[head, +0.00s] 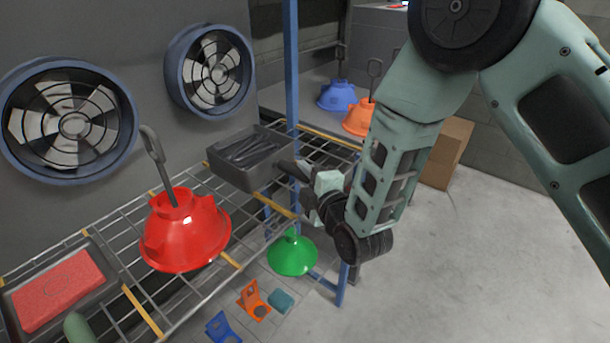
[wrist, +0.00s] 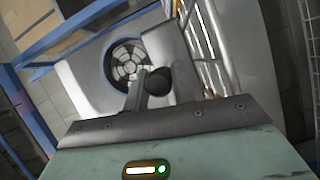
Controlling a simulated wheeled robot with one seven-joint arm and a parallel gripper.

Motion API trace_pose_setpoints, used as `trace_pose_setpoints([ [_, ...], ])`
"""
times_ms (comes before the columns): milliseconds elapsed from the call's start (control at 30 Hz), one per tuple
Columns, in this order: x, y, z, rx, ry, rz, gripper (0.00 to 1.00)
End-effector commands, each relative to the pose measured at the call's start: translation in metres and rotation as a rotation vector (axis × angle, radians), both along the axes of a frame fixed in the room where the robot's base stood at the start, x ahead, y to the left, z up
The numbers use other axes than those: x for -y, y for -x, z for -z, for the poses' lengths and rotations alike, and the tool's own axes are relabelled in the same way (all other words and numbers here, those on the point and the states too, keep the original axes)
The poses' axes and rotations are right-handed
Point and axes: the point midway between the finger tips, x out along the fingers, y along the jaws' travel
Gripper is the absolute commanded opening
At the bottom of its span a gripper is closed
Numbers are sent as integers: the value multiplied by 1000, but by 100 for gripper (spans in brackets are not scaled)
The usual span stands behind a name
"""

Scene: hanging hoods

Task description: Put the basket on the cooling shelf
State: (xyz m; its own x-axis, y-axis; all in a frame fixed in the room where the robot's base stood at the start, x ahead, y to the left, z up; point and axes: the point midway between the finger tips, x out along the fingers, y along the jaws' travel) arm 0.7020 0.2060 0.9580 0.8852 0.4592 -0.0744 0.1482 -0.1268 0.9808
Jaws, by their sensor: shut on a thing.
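The basket (head: 235,172) is a dark grey open box with dark, long pieces in it. It is over the right part of the wire cooling shelf (head: 120,267), in front of the right-hand fan. My gripper (head: 287,168) is shut on the basket's right side. I cannot tell whether the basket's bottom touches the wires. In the wrist view my gripper (wrist: 150,85) shows dark fingers against a grey surface, and the basket is hard to make out there.
A red hood (head: 186,238) with a hook stands on the shelf, left of the basket. A red block lies in a tray (head: 108,267) at far left. Two fans (head: 73,126) (head: 211,73) are on the wall behind. A blue post (head: 291,60) rises beside the basket. A green hood (head: 292,256) is below.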

Motion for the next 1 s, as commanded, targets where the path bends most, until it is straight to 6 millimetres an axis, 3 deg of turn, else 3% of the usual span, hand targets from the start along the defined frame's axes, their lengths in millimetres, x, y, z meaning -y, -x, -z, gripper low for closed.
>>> trace_pose_setpoints([
  [233, -1, 0, 2, 4, -3, 0, 0],
  [267, 0, 0, 3, -1, 0, 0, 31],
  [300, 0, 0, 3, -1, 0, 0, 42],
  [333, 0, 0, 2, -1, 0, 0, 47],
  [700, 0, 0, -3, -1, 1, 1, 47],
  [1000, 25, 50, -2, -3, 2, -3, 47],
])
